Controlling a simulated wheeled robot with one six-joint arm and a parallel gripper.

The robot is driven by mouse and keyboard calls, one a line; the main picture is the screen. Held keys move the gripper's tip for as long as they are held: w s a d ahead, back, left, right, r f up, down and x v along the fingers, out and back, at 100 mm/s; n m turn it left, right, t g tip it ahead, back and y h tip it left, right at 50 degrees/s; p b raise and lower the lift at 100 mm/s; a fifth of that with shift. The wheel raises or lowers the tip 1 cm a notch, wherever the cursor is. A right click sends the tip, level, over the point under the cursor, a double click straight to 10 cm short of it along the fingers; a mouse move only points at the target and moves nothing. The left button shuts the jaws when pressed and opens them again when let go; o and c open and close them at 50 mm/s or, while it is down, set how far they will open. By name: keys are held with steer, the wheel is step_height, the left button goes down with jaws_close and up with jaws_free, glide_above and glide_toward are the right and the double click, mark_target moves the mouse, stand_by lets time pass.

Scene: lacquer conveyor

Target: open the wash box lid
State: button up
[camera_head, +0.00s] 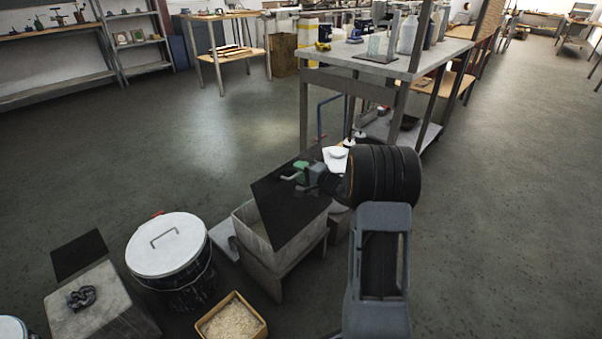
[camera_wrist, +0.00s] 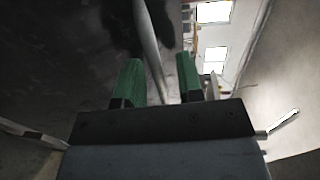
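The wash box (camera_head: 262,256) is a pale grey open-topped box, low in the middle of the head view. Its black lid (camera_head: 277,207) stands steeply tilted above it, raised off the rim on the right side. My gripper (camera_head: 294,171), with green fingers, is at the lid's upper right part. In the wrist view my gripper (camera_wrist: 158,78) has its fingers apart, with a thin grey bar (camera_wrist: 152,50) running between them. The dark lid (camera_wrist: 65,60) fills the left side there. I cannot tell whether the bar touches a finger.
A white-lidded bin (camera_head: 167,246), a tray of pale grains (camera_head: 231,319) and a grey block (camera_head: 95,310) stand left of and in front of the box. A workbench (camera_head: 390,57) stands behind it.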

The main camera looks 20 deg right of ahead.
steer(key=shift+c, duration=0.3)
jaws_close()
